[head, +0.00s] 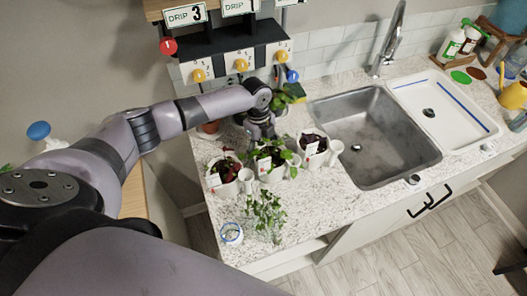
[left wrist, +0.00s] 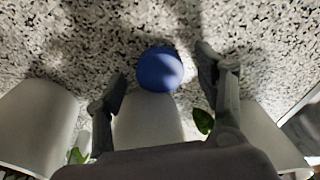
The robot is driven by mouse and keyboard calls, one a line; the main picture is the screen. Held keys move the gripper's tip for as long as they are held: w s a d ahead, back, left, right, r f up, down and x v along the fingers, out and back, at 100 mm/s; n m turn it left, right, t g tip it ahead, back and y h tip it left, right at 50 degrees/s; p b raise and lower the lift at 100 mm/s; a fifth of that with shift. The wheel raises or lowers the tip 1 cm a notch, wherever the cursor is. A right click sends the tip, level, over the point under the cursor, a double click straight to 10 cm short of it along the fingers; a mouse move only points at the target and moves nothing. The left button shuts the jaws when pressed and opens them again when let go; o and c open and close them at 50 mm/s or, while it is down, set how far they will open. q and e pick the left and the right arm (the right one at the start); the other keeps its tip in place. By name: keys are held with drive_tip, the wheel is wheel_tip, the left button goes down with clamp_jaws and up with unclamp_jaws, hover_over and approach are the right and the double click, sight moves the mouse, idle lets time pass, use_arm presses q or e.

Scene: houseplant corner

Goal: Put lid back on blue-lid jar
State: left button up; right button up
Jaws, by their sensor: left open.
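My left gripper (head: 262,136) is over the counter, behind the row of white plant pots, its fingertips partly hidden by leaves. In the left wrist view the gripper (left wrist: 162,66) is open, with one finger on each side of a round blue thing (left wrist: 159,70). A gap shows between it and each finger. It appears beside or in front of a white pot (left wrist: 148,120); I cannot tell whether it is the lid. A small white jar with a blue rim (head: 231,233) stands at the counter's front left corner. My right gripper is not in view.
Potted plants (head: 223,172) and a leafy herb (head: 266,213) crowd the counter (head: 340,200) near the jar. A sink (head: 372,135) lies to the right. Dispensers with coloured knobs (head: 241,65) stand behind.

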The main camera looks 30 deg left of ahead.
use_arm(q)
drive_tip(key=shift+c, duration=0.3)
drive_tip(key=c, duration=0.7)
drive_tip(key=shift+r, duration=0.1)
drive_tip(key=shift+r+b, duration=0.45)
drive_tip(key=shift+r, duration=0.1)
drive_tip(key=shift+s+a+r+b, duration=0.2)
drive_tip(key=shift+r+b, duration=0.15)
drive_tip(key=shift+r, duration=0.15)
drive_tip(key=shift+s+a+r+b, duration=0.1)
drive_tip(key=shift+a+r+b, duration=0.05)
drive_tip(key=shift+r+b, duration=0.25)
drive_tip(key=s+a+b, duration=0.1)
drive_tip(key=s+a, duration=0.2)
drive_tip(key=a, duration=0.1)
drive_tip(key=s+a+b, duration=0.2)
drive_tip(key=s+a, duration=0.2)
drive_tip(key=s+a+b, duration=0.2)
drive_tip(key=s+a, duration=0.1)
drive_tip(key=a, duration=0.1)
drive_tip(key=shift+s+r, duration=0.1)
drive_tip(key=shift+s, duration=0.1)
drive_tip(key=shift+s+a+r, duration=0.1)
drive_tip(key=shift+s+a, duration=0.2)
drive_tip(key=shift+a, duration=0.15)
drive_tip(key=shift+c, duration=0.2)
